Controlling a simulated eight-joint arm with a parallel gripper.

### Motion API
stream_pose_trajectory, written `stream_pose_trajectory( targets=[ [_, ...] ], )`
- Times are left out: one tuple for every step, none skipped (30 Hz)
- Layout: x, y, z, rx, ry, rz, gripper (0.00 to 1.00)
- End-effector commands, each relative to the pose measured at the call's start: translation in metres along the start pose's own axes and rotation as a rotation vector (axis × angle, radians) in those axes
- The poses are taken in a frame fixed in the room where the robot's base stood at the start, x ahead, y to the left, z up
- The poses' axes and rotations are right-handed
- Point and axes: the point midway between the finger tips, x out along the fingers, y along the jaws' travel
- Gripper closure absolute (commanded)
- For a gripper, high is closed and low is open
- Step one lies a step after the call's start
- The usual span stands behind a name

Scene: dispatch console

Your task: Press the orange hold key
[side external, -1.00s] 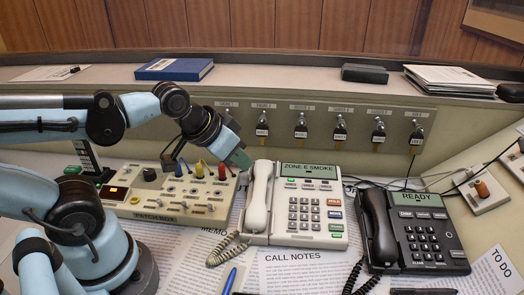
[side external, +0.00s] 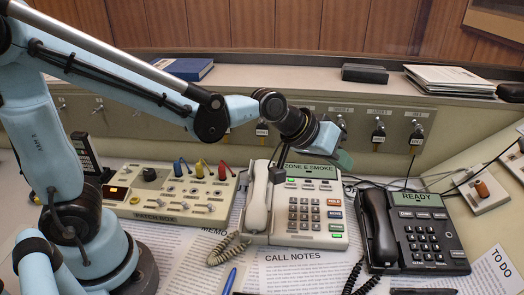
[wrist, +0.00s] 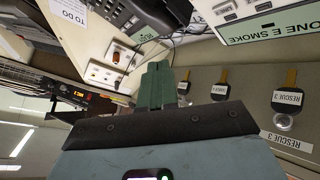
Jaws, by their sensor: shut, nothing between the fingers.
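The white desk phone (side external: 268,240) has a display reading "ZONE E SMOKE" and a column of coloured keys on its right side. The orange key (side external: 333,202) is at the top of that column; its label is too small to read surely. My gripper (side external: 342,161), with green fingers, is above and behind the phone's display, apart from the keys. In the wrist view my gripper (wrist: 156,85) shows its fingers together and empty.
The white handset (side external: 259,200) lies on the phone's left. A black phone (side external: 432,225) reading "READY" stands to the right. The patch box (side external: 160,215) with coloured plugs is to the left. A panel with hanging key tags (side external: 378,135) runs behind.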

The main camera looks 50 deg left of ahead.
Motion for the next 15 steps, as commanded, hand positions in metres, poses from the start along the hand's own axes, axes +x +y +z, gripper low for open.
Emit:
stream_pose_trajectory(
  targets=[
    [0.0011, 0.0010, 0.0000, -0.002, 0.000, 0.003, 1.00],
    [0.0014, 0.0012, 0.0000, -0.002, 0.000, 0.003, 1.00],
    [0.0014, 0.0013, 0.0000, -0.003, 0.000, 0.003, 1.00],
    [0.0014, 0.0012, 0.0000, -0.003, 0.000, 0.003, 1.00],
    [0.0013, 0.0011, 0.0000, -0.003, 0.000, 0.003, 1.00],
    [0.0012, 0.0011, 0.0000, -0.003, 0.000, 0.003, 1.00],
    [0.0012, 0.0010, 0.0000, -0.003, 0.000, 0.003, 1.00],
    [0.0012, 0.0010, 0.0000, -0.003, 0.000, 0.003, 1.00],
    [0.0011, 0.0009, 0.0000, -0.003, 0.000, 0.003, 1.00],
    [0.0012, 0.0009, 0.0001, -0.003, 0.000, 0.002, 1.00],
    [0.0014, 0.0007, 0.0002, -0.003, 0.000, 0.002, 1.00],
    [0.0019, 0.0003, 0.0005, -0.003, 0.000, 0.002, 1.00],
    [0.0026, -0.0002, 0.0009, -0.003, 0.000, 0.002, 1.00],
    [0.0037, -0.0010, 0.0016, -0.003, 0.000, 0.002, 1.00],
    [0.0055, -0.0022, 0.0027, -0.003, 0.000, 0.002, 1.00]
  ],
)
